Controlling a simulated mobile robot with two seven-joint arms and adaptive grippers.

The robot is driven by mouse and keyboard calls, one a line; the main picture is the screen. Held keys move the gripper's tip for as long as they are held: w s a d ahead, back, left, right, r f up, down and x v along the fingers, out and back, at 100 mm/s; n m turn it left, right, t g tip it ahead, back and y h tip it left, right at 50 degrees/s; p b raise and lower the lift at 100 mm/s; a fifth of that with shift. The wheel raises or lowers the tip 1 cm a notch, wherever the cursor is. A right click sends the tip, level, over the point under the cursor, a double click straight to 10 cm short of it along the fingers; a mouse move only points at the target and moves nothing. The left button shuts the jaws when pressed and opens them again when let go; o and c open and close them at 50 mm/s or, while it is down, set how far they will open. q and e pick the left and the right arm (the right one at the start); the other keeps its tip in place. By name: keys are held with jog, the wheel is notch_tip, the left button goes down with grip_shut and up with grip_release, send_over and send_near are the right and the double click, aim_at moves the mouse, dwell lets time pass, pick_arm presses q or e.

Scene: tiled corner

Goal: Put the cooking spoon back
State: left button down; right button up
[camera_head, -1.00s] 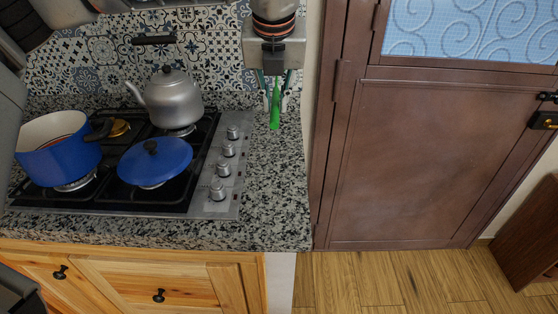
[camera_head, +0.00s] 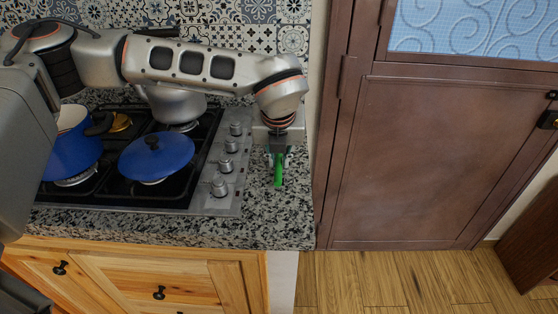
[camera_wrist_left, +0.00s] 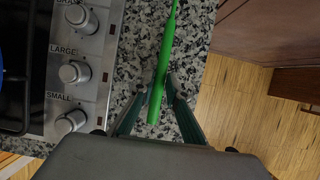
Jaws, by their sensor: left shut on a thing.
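The green cooking spoon (camera_head: 278,174) is in my left gripper (camera_head: 278,155), over the granite counter right of the stove. In the left wrist view, the fingers (camera_wrist_left: 162,88) are shut around its green handle (camera_wrist_left: 172,40). The handle runs from between the fingers up to the top edge of that view, where it is cut off. The spoon's bowl is not visible. I cannot tell whether the spoon touches the counter. My right gripper is not seen.
The stove holds a blue pot (camera_head: 72,150), a blue lidded pan (camera_head: 156,158) and a kettle (camera_head: 172,103) partly hidden by my left arm. Stove knobs (camera_head: 226,164) stand beside the gripper. Bare granite (camera_head: 270,220) lies in front. A brown door (camera_head: 420,165) is at right.

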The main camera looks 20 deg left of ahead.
pick_arm(q)
jog(key=shift+f, duration=0.45)
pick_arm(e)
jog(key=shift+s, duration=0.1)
pick_arm(q)
jog(key=shift+f, duration=0.1)
jog(key=c, duration=2)
grip_release()
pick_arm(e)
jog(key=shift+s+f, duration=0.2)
